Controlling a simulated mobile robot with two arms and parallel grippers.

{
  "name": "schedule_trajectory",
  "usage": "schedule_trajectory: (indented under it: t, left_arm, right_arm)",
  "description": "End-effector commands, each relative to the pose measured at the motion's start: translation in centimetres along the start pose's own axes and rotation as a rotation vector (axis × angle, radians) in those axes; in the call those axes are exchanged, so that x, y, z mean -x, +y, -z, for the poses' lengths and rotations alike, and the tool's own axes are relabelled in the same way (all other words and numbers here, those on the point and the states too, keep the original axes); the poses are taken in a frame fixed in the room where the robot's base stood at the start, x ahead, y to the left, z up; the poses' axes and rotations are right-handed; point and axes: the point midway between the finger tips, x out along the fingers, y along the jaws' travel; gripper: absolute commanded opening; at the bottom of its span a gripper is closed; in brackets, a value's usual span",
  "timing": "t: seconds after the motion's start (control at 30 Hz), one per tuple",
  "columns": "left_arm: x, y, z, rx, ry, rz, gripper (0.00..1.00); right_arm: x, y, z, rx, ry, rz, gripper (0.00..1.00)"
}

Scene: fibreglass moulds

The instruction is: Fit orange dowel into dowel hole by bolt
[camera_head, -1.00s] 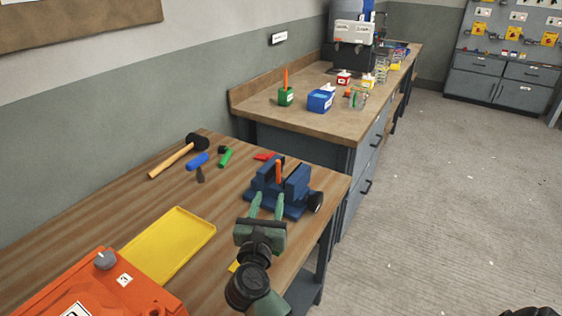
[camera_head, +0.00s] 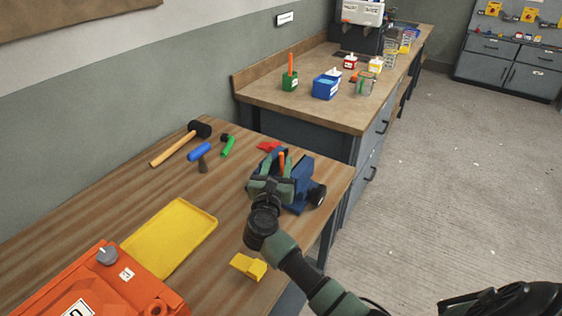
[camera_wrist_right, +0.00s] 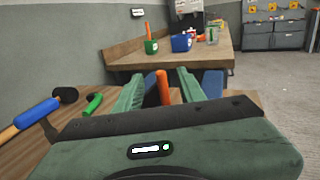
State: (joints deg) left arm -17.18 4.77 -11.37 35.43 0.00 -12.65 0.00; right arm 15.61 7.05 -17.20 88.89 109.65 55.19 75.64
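An orange dowel (camera_head: 281,160) stands upright at the blue vise (camera_head: 305,182) on the near wooden bench. It also shows in the right wrist view (camera_wrist_right: 163,86), between the two green fingers. My right gripper (camera_head: 277,164) is open, with its fingers on either side of the dowel and small gaps visible. The gripper hides part of the vise and the dowel's lower end. Another orange stick (camera_head: 290,64) stands in a green holder (camera_head: 290,84) on the far bench. I cannot make out a dowel hole or bolt. My left gripper is not in view.
A yellow tray (camera_head: 205,218), an orange case (camera_head: 75,285), a yellow block (camera_head: 248,266), a mallet (camera_head: 178,146), and blue (camera_head: 199,151) and green (camera_head: 228,146) tools lie on the near bench. A blue bin (camera_head: 326,86) stands on the far bench. The floor at right is clear.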

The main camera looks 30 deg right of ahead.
Motion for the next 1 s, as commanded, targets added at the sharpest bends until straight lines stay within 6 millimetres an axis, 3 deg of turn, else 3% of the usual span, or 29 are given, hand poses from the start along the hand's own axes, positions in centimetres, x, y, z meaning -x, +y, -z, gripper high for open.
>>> schedule_trajectory:
  t: [0.03,0.2,0.47,0.6,0.63,1.0]
  left_arm:
    - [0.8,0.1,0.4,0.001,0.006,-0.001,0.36]
    - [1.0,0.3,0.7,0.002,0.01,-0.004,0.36]
    - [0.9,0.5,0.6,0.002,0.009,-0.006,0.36]
    - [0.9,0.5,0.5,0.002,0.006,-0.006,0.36]
    - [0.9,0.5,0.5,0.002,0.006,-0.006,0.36]
    - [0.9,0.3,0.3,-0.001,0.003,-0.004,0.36]
  right_arm:
    - [-0.9,-0.1,-0.6,0.005,-0.004,0.001,0.4]
    - [-2.7,0.0,-0.2,0.001,0.0,0.0,0.4]
    - [-3.0,0.0,-0.1,0.0,0.0,0.0,0.4]
    - [-2.9,0.0,0.0,0.0,0.0,0.0,0.04]
    - [-2.9,0.0,0.0,0.0,0.0,0.0,0.0]
    - [-2.8,0.0,-0.1,-0.001,0.001,-0.001,0.0]
